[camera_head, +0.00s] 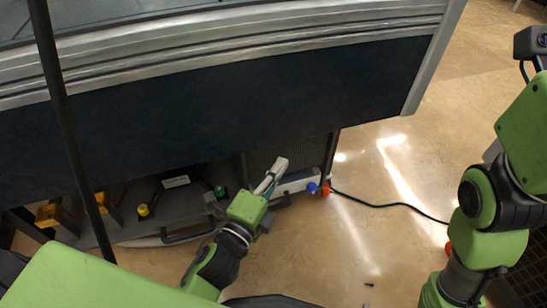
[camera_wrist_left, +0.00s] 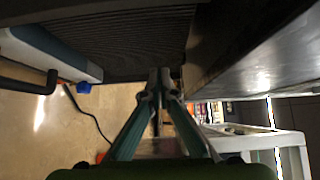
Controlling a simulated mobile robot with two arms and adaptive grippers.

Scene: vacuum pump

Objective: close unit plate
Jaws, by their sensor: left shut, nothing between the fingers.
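The unit plate appears to be the large dark panel (camera_head: 230,105) with a ridged silver edge across the upper head view. It is swung out above the lower part of the pump unit (camera_head: 180,205). In the left wrist view a dark panel (camera_wrist_left: 225,45), likely the same plate, slants along the upper right. My left gripper (camera_head: 270,177) is below the plate's lower edge, in front of the unit. Its fingers (camera_wrist_left: 158,82) are shut and empty, with the tips close to the panel; I cannot tell whether they touch. My right arm shows at the right; its gripper is not visible.
Under the plate are a green knob (camera_head: 220,191), a yellow knob (camera_head: 143,210) and a black handle (camera_head: 188,234). A blue fitting (camera_head: 312,187) and a red fitting (camera_head: 325,189) sit near a black cable (camera_head: 390,206) on the floor. The floor (camera_head: 340,250) right of the unit is mostly clear.

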